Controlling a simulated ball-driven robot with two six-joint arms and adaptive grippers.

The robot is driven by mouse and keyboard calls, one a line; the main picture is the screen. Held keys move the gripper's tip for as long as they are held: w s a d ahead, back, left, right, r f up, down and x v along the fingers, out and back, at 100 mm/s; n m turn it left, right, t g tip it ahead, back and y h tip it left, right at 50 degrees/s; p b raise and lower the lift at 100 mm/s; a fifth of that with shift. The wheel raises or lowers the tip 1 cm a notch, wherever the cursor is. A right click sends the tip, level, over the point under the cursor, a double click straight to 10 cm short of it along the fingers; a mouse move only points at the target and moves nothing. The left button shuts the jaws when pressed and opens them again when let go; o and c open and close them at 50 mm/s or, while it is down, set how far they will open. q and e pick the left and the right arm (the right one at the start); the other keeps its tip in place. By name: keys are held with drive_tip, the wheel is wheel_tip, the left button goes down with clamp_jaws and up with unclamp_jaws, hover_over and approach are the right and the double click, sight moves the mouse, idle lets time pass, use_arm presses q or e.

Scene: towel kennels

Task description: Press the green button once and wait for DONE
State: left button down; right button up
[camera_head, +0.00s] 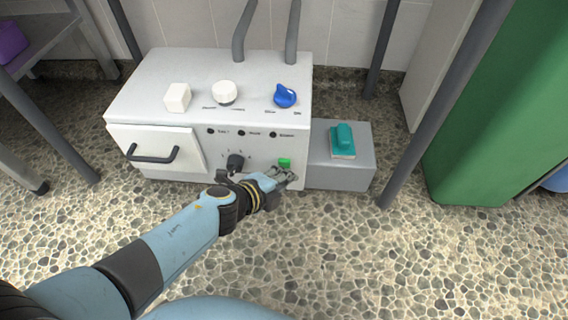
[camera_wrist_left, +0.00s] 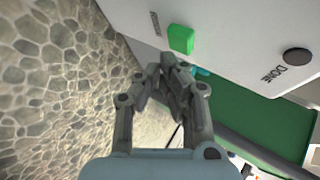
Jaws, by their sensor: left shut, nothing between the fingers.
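The green button (camera_head: 284,162) sits low on the right of the white machine's (camera_head: 220,140) front face. It also shows in the left wrist view (camera_wrist_left: 181,39), just ahead of the fingertips. My left gripper (camera_head: 287,176) is shut and empty, just below the button in the head view. In the left wrist view its fingertips (camera_wrist_left: 168,65) appear close to the button; I cannot tell whether they touch it. The DONE lamp (camera_wrist_left: 297,56) is dark in the left wrist view. My right gripper is not in view.
A dark knob (camera_head: 236,161) is left of the button. A blue knob (camera_head: 285,96), a white round knob (camera_head: 224,92) and a white block (camera_head: 177,97) are on top. A grey box (camera_head: 340,176) with a teal brush (camera_head: 344,140) stands right. A green panel (camera_head: 510,110) is farther right.

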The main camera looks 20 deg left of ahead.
use_arm(q)
drive_tip(key=shift+w+a, duration=0.1)
drive_tip(key=shift+w, duration=0.25)
drive_tip(key=shift+w+a, duration=0.15)
drive_tip(key=shift+w, duration=0.3)
idle(0.5)
drive_tip(key=shift+s, duration=0.1)
drive_tip(key=shift+s+d, duration=0.3)
drive_tip(key=shift+s, duration=0.5)
drive_tip(key=s, duration=0.2)
drive_tip(key=s+d, duration=0.1)
drive_tip(key=s, duration=0.1)
drive_tip(key=shift+s+d, duration=0.2)
drive_tip(key=shift+s, duration=0.2)
idle(0.7)
